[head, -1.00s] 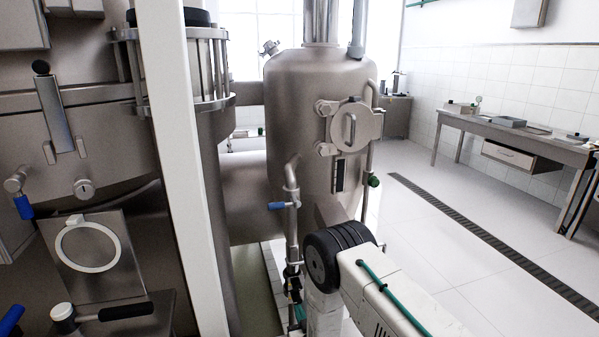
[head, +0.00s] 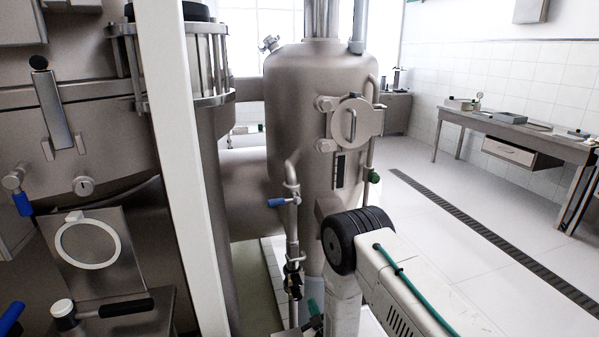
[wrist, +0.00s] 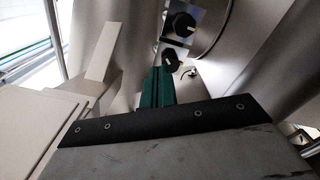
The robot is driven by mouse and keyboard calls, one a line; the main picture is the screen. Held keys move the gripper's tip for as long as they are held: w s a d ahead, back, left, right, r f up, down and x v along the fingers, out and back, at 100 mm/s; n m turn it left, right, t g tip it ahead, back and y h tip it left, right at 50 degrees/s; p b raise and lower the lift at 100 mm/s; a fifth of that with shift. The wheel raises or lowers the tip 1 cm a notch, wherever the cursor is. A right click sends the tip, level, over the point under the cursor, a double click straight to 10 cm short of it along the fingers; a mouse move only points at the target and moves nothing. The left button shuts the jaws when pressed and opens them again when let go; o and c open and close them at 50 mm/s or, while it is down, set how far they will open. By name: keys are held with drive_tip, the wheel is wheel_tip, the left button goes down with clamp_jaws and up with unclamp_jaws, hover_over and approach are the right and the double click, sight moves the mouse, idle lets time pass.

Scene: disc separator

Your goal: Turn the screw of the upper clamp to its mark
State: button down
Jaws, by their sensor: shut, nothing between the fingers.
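In the head view the upper clamp (head: 325,104) is a small metal fitting at the upper left of the round hatch (head: 354,123) on the tank. A similar lower fitting (head: 326,146) sits below it. The screw's mark is too small to make out. In the wrist view my gripper (wrist: 158,73) shows as narrow green fingers, shut and empty. Just past the fingertips is a black knob (wrist: 170,59), with a second black knob (wrist: 182,25) on a shiny plate; I cannot tell whether either is the clamp screw. In the head view the gripper is not clearly visible.
A vertical pipe with a blue-handled valve (head: 278,203) runs left of my arm. A pale post (head: 182,150) stands in the left foreground. A bench (head: 520,133) lines the right wall. The floor (head: 455,240) between is clear, with a drain grate (head: 480,236).

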sight(300, 295)
drive_tip(key=x, duration=0.7)
drive_tip(key=shift+a+r, duration=0.1)
drive_tip(key=shift+a, duration=0.05)
idle(0.9)
drive_tip(key=shift+s+a+f, duration=0.15)
drive_tip(key=shift+a+f, duration=0.1)
drive_tip(key=shift+a, duration=0.05)
drive_tip(key=shift+s+a+f, duration=0.15)
drive_tip(key=shift+a+f, duration=0.15)
drive_tip(key=shift+a, duration=0.4)
idle(0.4)
drive_tip(key=shift+f, duration=0.15)
drive_tip(key=shift+f, duration=0.15)
drive_tip(key=v, duration=0.6)
